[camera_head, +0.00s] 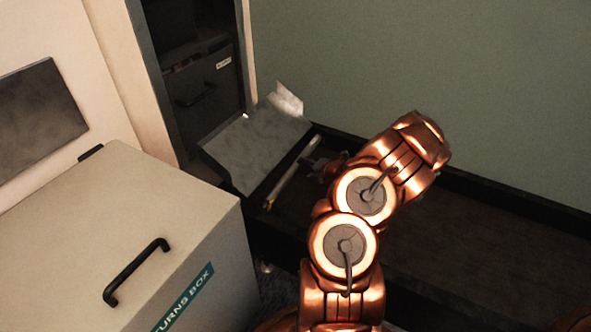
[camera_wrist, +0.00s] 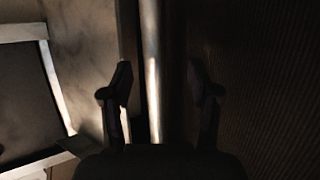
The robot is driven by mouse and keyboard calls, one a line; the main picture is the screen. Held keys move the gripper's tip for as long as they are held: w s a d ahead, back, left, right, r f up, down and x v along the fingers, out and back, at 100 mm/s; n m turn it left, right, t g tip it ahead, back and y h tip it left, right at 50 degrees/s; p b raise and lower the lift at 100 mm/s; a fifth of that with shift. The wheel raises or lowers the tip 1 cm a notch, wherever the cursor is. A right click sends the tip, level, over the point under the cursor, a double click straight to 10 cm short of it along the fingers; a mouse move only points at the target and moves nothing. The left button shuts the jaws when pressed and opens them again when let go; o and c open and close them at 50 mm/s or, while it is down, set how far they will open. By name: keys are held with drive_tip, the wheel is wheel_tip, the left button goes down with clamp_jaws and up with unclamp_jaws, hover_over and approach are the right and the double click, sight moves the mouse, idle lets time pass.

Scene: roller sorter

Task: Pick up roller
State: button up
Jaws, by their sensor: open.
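The roller (camera_head: 292,172) is a thin metal bar. In the head view it lies along the right edge of a grey sloped plate, on the dark surface. In the wrist view the roller (camera_wrist: 152,75) runs upright through the middle of the picture. My gripper (camera_wrist: 164,85) is open there, with one dark finger on each side of the roller. The left finger is nearer to it, and a gap shows at the right finger. I cannot tell how far the fingers are above it. In the head view my copper arm partly hides the gripper.
A large pale box marked "RETURNS BOX" (camera_head: 160,215) with a black handle stands at the left. The grey sloped plate (camera_head: 255,150) sits before a dark cabinet (camera_head: 200,75). A green wall (camera_head: 430,60) rises behind. The dark surface right of my arm looks clear.

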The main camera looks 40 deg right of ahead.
sight(298, 168)
drive_tip(key=shift+x, duration=0.9)
drive_tip(key=w, duration=0.1)
drive_tip(key=w+f+b, duration=0.1)
drive_tip(key=w+b, duration=0.1)
drive_tip(key=shift+w+a+f, duration=0.15)
drive_tip(key=shift+a+f, duration=0.1)
drive_tip(key=shift+a, duration=0.05)
drive_tip(key=shift+w+d+f, duration=0.15)
drive_tip(key=shift+w+f, duration=0.05)
drive_tip(key=shift+w, duration=0.4)
clamp_jaws()
